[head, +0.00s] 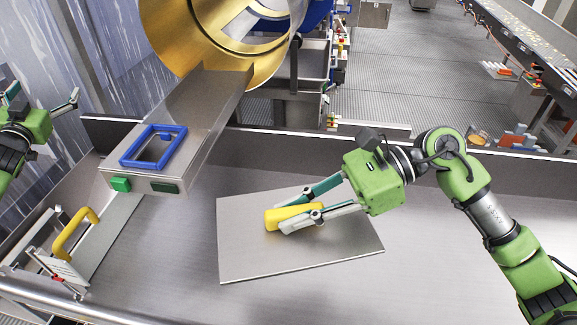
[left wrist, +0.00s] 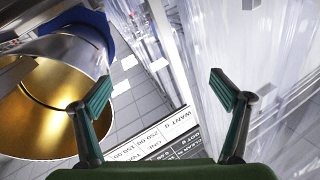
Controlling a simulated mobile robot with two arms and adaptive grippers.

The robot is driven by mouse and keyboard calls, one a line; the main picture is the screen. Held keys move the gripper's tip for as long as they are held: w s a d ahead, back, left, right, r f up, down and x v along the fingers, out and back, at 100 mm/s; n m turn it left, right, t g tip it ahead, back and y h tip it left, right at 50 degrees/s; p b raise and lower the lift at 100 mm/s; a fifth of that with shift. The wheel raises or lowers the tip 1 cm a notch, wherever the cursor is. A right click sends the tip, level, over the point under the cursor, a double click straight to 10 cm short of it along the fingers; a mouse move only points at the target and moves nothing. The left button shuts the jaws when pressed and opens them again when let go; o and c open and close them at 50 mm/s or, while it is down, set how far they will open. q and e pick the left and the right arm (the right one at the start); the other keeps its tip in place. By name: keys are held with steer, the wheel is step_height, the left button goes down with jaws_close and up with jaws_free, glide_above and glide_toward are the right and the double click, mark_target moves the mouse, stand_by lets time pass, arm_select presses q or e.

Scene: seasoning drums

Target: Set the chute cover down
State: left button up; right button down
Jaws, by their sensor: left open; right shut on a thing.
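The chute cover (head: 345,245), a flat grey metal plate with a yellow handle (head: 275,218), is level over the metal surface in the middle of the head view. I cannot tell whether its whole underside touches the surface. My right gripper (head: 284,214) is shut on the yellow handle, with its fingers on either side. The chute (head: 185,150) stands to the left, its opening framed in blue (head: 178,150). My left gripper (head: 45,96) is open and empty at the far left, away from the cover. Its spread fingers show in the left wrist view (left wrist: 158,88).
A golden drum (head: 170,35) is above the chute's upper end. A second yellow handle (head: 72,232) stands on a panel at the lower left. Low metal walls (head: 260,142) edge the work surface (head: 430,270). Bare surface lies right and in front of the cover.

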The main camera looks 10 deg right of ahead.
steer(key=shift+r, duration=0.1)
arm_select(q)
steer(key=s+d+r+m+h, duration=0.1)
steer(key=d+r+m+h, duration=0.55)
steer(key=d, duration=0.65)
steer(key=s+d+r+m+h, duration=0.1)
steer(key=d+r+m+h, duration=0.2)
steer(key=d+r+h, duration=0.65)
steer(key=s+d+r+m+g+h, duration=0.25)
steer(key=s+d+m+g, duration=0.25)
steer(key=d, duration=0.4)
steer(key=s+d+r+m+g+h, duration=0.2)
steer(key=s+d+r+m+g, duration=0.25)
steer(key=d, duration=0.45)
steer(key=s+d+r+m+g+h, duration=0.2)
steer(key=s+d+r+m+g, duration=0.15)
steer(key=s+d, duration=0.4)
steer(key=s+d+f+m+g+y, duration=0.25)
steer(key=s+d+m+g, duration=0.4)
steer(key=s+d, duration=0.4)
steer(key=s+d+f+m+g+y, duration=0.25)
steer(key=s+d+y, duration=0.2)
steer(key=s, duration=0.25)
steer(key=m+t+y, duration=0.1)
steer(key=t+y, duration=0.5)
steer(key=y, duration=0.7)
glide_toward(295, 210)
steer(key=x, duration=1)
